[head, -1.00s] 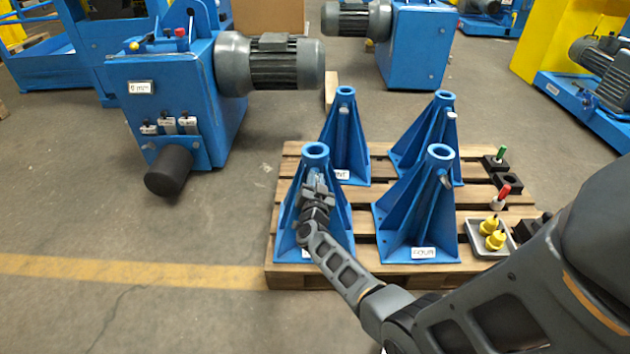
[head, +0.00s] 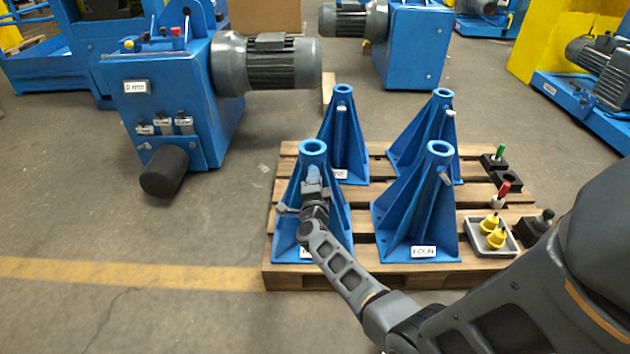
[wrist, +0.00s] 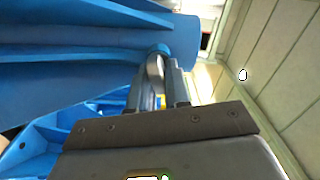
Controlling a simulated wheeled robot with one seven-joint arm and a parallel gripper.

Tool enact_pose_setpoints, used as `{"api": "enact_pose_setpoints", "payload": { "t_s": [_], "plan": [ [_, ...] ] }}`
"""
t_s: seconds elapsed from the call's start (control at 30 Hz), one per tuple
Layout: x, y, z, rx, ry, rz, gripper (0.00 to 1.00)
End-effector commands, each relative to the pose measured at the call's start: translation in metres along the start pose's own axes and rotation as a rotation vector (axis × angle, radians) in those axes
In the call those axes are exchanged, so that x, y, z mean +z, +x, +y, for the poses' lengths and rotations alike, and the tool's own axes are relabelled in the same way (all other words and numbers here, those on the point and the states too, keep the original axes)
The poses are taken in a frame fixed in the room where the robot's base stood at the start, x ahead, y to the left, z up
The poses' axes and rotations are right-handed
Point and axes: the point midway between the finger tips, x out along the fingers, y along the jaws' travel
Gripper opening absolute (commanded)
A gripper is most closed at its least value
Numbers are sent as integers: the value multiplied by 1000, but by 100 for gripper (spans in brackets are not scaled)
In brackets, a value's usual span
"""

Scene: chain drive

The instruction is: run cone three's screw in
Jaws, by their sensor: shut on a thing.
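The front-left blue cone (head: 285,230) stands upright on the pallet, its label mostly hidden behind my arm. My gripper (head: 313,182) is at the upper front of this cone, just below its round top collar. In the wrist view my gripper (wrist: 160,92) is shut on the grey head of the screw (wrist: 155,68). The screw's head sits close against a round blue boss (wrist: 160,49) on the cone. How far the screw is in the boss cannot be told. In the head view the screw is hidden by my gripper.
A cone labelled FOUR (head: 408,215) stands to the right, with two more blue cones behind. A grey tray with yellow knobs (head: 494,232) and small black blocks lie at the right of the pallet (head: 365,272).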

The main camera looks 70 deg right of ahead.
Motion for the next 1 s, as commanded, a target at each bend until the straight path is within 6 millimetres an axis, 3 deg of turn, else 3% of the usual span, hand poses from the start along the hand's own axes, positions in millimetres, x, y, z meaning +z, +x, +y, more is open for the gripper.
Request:
{"api": "enact_pose_setpoints", "payload": {
  "t_s": [0.3,1.0],
  "plan": [
    [4,-2,1,1,81,-10,0],
    [5,-2,1,1,80,-13,0]
  ]
}}
